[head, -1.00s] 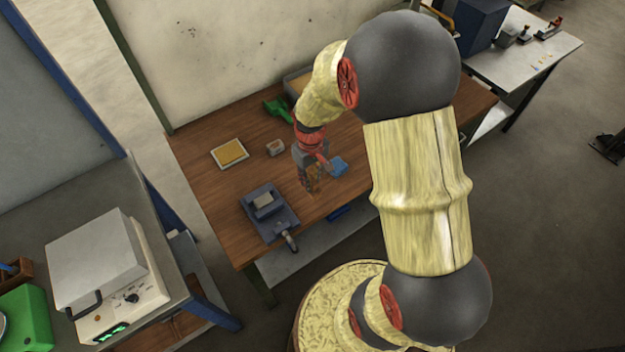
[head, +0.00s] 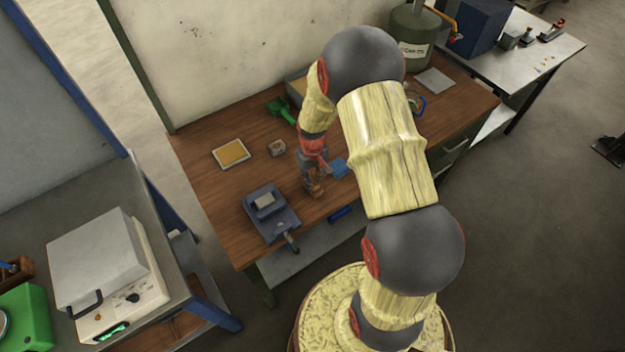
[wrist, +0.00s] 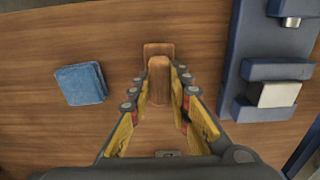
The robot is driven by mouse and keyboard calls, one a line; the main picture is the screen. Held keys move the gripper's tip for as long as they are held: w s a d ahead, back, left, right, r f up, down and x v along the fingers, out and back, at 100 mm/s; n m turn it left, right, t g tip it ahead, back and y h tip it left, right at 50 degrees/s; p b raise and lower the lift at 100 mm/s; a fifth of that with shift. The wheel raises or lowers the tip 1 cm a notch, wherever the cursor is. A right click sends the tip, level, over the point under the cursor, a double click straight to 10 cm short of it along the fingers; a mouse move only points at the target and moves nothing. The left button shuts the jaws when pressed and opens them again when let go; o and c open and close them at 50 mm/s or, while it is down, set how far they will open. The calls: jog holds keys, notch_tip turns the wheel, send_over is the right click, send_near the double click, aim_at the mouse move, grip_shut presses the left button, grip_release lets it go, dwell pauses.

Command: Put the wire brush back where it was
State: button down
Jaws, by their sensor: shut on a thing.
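My gripper (wrist: 161,78) is shut on a brown wooden piece, which I take to be the wire brush (wrist: 159,88), seen between the fingertips in the wrist view. A wider wooden end shows just beyond the tips. Its bristles are not visible. In the head view my gripper (head: 314,184) is over the front part of the wooden workbench (head: 218,205), between the blue vise (head: 283,222) on the left and a blue cloth or pad (head: 340,169) on the right. I cannot tell whether the brush touches the bench top.
The vise (wrist: 235,65) is close on the right in the wrist view, and the blue pad (wrist: 80,84) is on the left. Behind are a yellow pad in a tray (head: 231,153), a small block (head: 276,148) and a green tool (head: 280,108). Bare wood surrounds the gripper.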

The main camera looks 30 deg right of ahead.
jog(key=c, duration=1.7)
grip_release()
jog(key=shift+f, duration=0.1)
jog(key=shift+o, duration=0.2)
jog(key=s+a+r+t, duration=0.1)
jog(key=a+r, duration=0.1)
jog(key=r, duration=1)
jog(key=s+a+r+t, duration=0.1)
jog(key=a+r, duration=0.2)
jog(key=r, duration=0.9)
jog(key=s+a+r+t, duration=0.1)
jog(key=s+a+r, duration=0.3)
jog(key=s+r, duration=0.3)
jog(key=s+a+r+t, duration=0.2)
jog(key=s+a+r, duration=0.3)
jog(key=s+r, duration=0.3)
jog(key=s, duration=0.3)
jog(key=shift+a+t, duration=0.15)
jog(key=shift+t, duration=0.15)
jog(key=shift+f, duration=0.1)
